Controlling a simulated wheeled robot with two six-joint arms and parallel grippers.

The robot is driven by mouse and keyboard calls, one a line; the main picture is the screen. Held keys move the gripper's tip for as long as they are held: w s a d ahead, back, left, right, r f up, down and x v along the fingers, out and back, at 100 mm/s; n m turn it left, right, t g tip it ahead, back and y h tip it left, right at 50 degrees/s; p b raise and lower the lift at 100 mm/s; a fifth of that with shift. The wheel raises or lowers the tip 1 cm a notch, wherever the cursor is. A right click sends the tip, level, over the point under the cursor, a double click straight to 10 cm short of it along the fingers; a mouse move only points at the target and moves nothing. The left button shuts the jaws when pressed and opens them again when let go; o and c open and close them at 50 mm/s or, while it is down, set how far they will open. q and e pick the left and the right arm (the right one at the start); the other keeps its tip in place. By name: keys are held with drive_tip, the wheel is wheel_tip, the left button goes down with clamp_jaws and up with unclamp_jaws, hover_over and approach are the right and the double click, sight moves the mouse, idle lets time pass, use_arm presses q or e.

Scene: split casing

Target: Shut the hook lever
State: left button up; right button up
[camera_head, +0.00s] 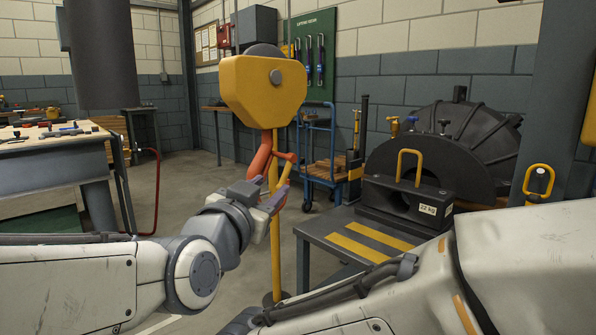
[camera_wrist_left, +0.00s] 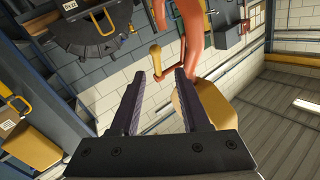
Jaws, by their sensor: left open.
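An orange-red hook (camera_head: 260,158) hangs below a yellow hook block (camera_head: 262,90) in the head view. In the left wrist view the hook (camera_wrist_left: 190,35) curves in from the top, and the block (camera_wrist_left: 218,125) shows behind the right finger. A yellow hook lever (camera_wrist_left: 155,60) with a rounded end sticks out beside the hook; it also shows in the head view (camera_head: 285,173). My left gripper (camera_head: 272,188) is open, with the lever between or just beyond its fingertips (camera_wrist_left: 160,76). I cannot tell whether they touch it. My right gripper is out of view.
A yellow post (camera_head: 275,245) stands below the block. A table (camera_head: 330,240) with a black 22 kg weight (camera_head: 400,200) and a dark round casing (camera_head: 450,150) stands to the right. A workbench (camera_head: 50,150) with tools is at the left. Open floor lies between.

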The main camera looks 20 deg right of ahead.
sight(283, 179)
use_arm(q)
drive_tip(key=b+x, duration=0.2)
drive_tip(key=x, duration=0.7)
drive_tip(key=shift+s+d+f, duration=0.1)
drive_tip(key=shift+d+f, duration=0.05)
drive_tip(key=shift+d, duration=0.05)
drive_tip(key=shift+x, duration=0.8)
drive_tip(key=shift+s, duration=0.1)
clamp_jaws()
